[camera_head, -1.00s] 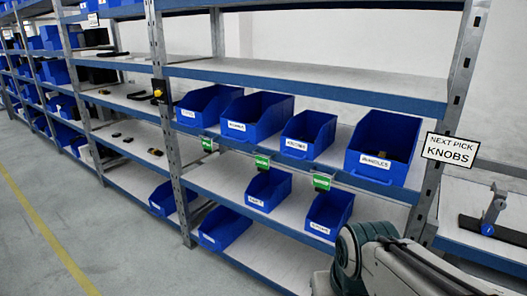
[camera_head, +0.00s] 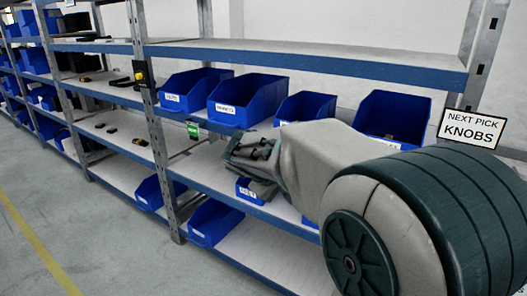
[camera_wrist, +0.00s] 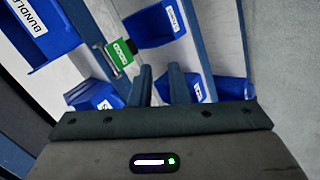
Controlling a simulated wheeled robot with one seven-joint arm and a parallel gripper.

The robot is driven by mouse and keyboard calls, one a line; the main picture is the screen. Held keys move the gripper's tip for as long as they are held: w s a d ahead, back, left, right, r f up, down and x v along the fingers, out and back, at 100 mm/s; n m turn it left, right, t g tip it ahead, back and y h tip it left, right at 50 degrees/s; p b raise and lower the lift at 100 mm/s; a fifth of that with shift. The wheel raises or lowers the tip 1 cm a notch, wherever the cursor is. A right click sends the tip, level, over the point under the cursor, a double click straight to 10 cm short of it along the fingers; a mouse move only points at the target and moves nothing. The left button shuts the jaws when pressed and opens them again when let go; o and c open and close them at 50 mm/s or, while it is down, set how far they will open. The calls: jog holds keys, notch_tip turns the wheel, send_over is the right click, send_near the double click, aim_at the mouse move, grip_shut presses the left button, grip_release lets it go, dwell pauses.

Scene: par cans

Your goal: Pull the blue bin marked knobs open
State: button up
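A row of blue bins stands on the middle shelf of the rack. The third bin (camera_head: 305,106) is partly covered by my arm, and its label is mostly hidden. The labels are too small to read with certainty, so I cannot tell which bin is marked knobs. My gripper (camera_head: 238,150) is in front of the shelf edge, below the second bin (camera_head: 245,103). In the wrist view my gripper (camera_wrist: 160,82) has its two fingers apart with nothing between them. A bin with a partly cut-off label (camera_wrist: 32,42) is at upper left there.
A white sign (camera_head: 470,129) reading "NEXT PICK KNOBS" hangs on the right post. A large bin (camera_head: 393,115) stands right of the third. A green tag (camera_head: 193,130) hangs on the shelf edge, and another (camera_wrist: 122,52) shows near my fingers. More bins (camera_head: 214,222) sit below.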

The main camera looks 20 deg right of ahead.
jog(key=w+r+n+t+h+b, duration=0.2)
jog(key=w+n+t+h+b, duration=0.25)
jog(key=w, duration=1.35)
jog(key=x, duration=0.6)
jog(key=p+x, duration=0.1)
jog(key=x, duration=0.6)
jog(key=shift+s+d+f, duration=0.1)
jog(key=shift+d, duration=0.35)
jog(key=shift+m, duration=0.25)
jog(key=shift+c, duration=0.4)
grip_shut()
